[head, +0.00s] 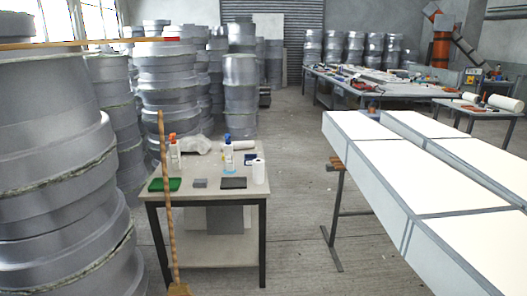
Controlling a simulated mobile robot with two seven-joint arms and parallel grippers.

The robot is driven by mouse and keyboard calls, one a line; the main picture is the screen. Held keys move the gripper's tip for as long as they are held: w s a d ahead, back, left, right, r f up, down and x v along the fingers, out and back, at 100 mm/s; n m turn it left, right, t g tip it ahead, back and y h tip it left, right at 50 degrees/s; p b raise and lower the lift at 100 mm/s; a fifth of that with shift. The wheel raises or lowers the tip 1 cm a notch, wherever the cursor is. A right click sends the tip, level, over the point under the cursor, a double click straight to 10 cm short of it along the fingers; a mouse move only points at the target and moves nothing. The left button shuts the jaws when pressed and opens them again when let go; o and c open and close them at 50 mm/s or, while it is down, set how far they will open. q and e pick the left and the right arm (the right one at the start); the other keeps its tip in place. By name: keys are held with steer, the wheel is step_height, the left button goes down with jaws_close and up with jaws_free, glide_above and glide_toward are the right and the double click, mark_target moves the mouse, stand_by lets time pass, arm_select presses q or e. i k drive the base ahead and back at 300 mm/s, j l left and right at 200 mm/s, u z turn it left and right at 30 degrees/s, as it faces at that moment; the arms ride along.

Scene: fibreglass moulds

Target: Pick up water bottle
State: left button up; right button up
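A small table (157,262) with bottles on it stands left of centre in the head view. A white bottle with a red top (174,153) stands at its back left. A white and blue bottle (229,160) stands upright towards its right. I cannot tell which of these, if any, is the water bottle. A white cylinder (258,171), perhaps a roll, stands near the right edge. Neither of my grippers is in view.
A wooden broom (167,215) leans upright in front of the table. A green block (166,184) and grey pads lie along its front. Stacked moulds (60,190) crowd the left. A long white panel (420,175) lies on trestles at right. Floor (305,225) between is clear.

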mark_target(228, 153)
steer(key=i+l+u, duration=0.3)
steer(key=i, duration=0.25)
steer(key=i+l+u, duration=0.3)
steer(key=i, duration=0.2)
steer(key=i+l+u, duration=0.7)
steer(key=l+u, duration=0.2)
steer(key=i+l+u, duration=0.15)
steer(key=l+u, duration=0.15)
steer(key=l, duration=0.2)
